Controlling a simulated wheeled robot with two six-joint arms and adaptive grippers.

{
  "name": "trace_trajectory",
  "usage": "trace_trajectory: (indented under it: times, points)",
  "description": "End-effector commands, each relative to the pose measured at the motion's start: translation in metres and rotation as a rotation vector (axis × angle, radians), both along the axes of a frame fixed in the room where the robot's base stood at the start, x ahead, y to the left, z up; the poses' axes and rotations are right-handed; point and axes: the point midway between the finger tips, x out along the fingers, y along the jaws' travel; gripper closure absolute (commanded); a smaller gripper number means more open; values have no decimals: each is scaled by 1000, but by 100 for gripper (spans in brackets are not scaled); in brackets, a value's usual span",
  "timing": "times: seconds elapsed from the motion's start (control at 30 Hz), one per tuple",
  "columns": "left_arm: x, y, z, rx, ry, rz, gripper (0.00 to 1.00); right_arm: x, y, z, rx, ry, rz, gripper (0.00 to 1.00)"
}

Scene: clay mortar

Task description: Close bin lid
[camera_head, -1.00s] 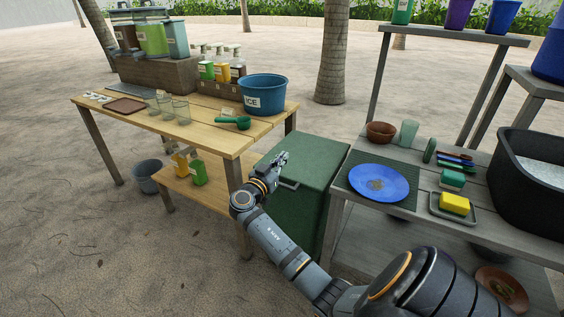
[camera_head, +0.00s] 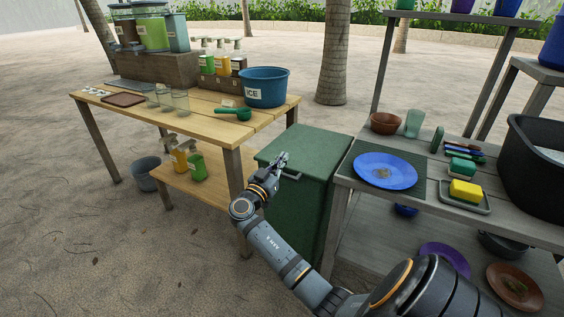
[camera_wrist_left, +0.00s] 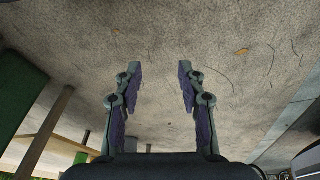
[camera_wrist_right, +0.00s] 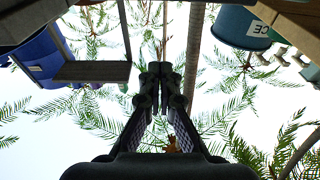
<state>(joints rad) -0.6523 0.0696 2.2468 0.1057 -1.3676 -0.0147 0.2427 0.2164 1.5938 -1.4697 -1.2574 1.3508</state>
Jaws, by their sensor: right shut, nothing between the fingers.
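The green bin (camera_head: 297,215) stands on the ground between the wooden table and the grey counter. Its green lid (camera_head: 313,143) lies about flat over the top, and I see no clear gap under it. A handle (camera_head: 291,177) shows at the front edge. My right gripper (camera_head: 283,158) is at the lid's front left part; I cannot tell whether it touches. It is shut and empty, as the right wrist view (camera_wrist_right: 160,70) also shows. My left gripper (camera_wrist_left: 158,72) is open and empty above bare ground, outside the head view.
The wooden table (camera_head: 185,118) on the left holds a blue ICE bucket (camera_head: 265,87), a green scoop (camera_head: 233,113) and glasses. The grey counter on the right holds a blue plate (camera_head: 385,171), a yellow sponge (camera_head: 465,191) and a black tub (camera_head: 540,165). Sandy ground in front is free.

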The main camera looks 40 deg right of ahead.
Motion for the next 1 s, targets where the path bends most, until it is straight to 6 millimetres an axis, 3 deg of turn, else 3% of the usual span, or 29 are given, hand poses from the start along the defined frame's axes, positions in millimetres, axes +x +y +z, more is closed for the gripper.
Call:
trace_trajectory:
  times: [0.87, 1.0]
  points:
    - [11, -16, -48, -78, -219, 19, 60, -1, 4, -34, -37, -11, 0, 100]
    - [35, -15, -38, -79, -335, 26, 60, -1, 4, -39, -37, -11, 0, 100]
